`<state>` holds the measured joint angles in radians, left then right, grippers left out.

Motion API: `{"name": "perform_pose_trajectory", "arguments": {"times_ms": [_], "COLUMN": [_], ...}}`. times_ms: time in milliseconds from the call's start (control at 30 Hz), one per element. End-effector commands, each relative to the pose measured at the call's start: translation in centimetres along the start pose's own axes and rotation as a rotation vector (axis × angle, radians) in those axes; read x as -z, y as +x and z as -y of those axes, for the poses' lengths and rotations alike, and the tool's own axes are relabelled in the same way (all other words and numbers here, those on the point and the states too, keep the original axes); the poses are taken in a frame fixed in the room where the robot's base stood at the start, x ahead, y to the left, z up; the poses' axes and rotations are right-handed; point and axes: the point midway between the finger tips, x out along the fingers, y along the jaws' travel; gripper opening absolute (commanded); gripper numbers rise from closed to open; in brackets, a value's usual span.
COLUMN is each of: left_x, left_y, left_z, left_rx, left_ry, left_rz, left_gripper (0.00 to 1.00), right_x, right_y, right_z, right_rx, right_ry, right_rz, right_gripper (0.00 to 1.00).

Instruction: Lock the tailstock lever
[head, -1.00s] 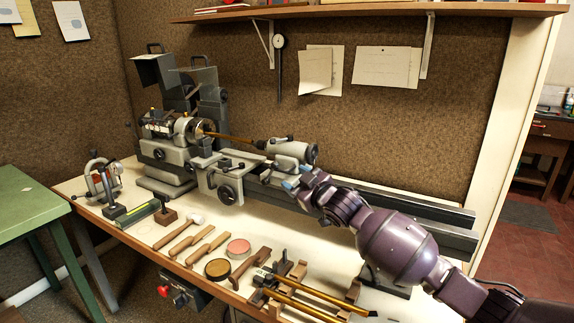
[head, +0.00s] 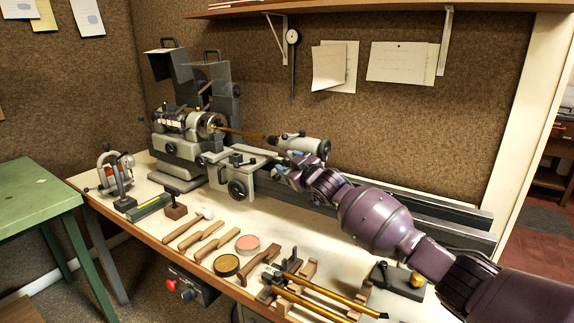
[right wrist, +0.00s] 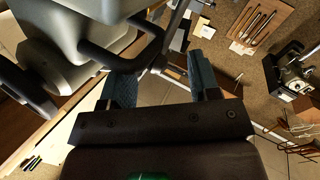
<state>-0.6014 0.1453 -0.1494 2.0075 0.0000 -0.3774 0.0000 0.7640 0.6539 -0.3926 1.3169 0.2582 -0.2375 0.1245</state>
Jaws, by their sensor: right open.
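The grey tailstock (head: 308,147) sits on the lathe bed right of the carriage in the head view. My right gripper (head: 283,166) is at its near side, low beside the tailstock base. In the right wrist view the gripper (right wrist: 162,85) is open, with two blue-grey fingers apart. A dark curved handle (right wrist: 113,57), which looks like the tailstock lever, runs from the grey housing (right wrist: 65,20) to the left finger. I cannot tell whether they touch. In the head view the lever is too small or hidden by my gripper to make out. My left gripper is not in view.
The lathe bed (head: 455,213) extends right behind my right arm. The bench front holds wooden tools (head: 210,242), round tins (head: 227,265) and brass tubes on wooden rests (head: 312,272). A dark stand with a brass knob (head: 417,280) is close to my forearm.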

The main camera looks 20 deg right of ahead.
Motion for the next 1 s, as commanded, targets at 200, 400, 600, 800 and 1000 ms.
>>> {"name": "perform_pose_trajectory", "arguments": {"times_ms": [200,400,600,800,1000], "left_x": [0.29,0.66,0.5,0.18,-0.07], "left_y": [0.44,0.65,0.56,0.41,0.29], "left_z": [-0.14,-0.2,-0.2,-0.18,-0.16], "left_rx": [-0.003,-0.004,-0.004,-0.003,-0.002], "left_ry": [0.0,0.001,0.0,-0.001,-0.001], "left_rz": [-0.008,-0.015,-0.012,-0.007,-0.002], "left_gripper": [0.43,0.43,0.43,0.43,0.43], "right_x": [-0.04,-0.01,0.01,-0.04,-0.14], "right_y": [1.25,1.4,1.38,1.37,1.36], "right_z": [0.07,0.02,0.02,0.04,0.07], "right_rx": [0.001,0.0,0.0,0.0,0.001], "right_ry": [0.001,0.001,0.0,0.0,-0.001], "right_rz": [0.001,0.001,0.0,0.001,0.003], "right_gripper": [0.56,0.56,0.44,0.13,0.0]}}
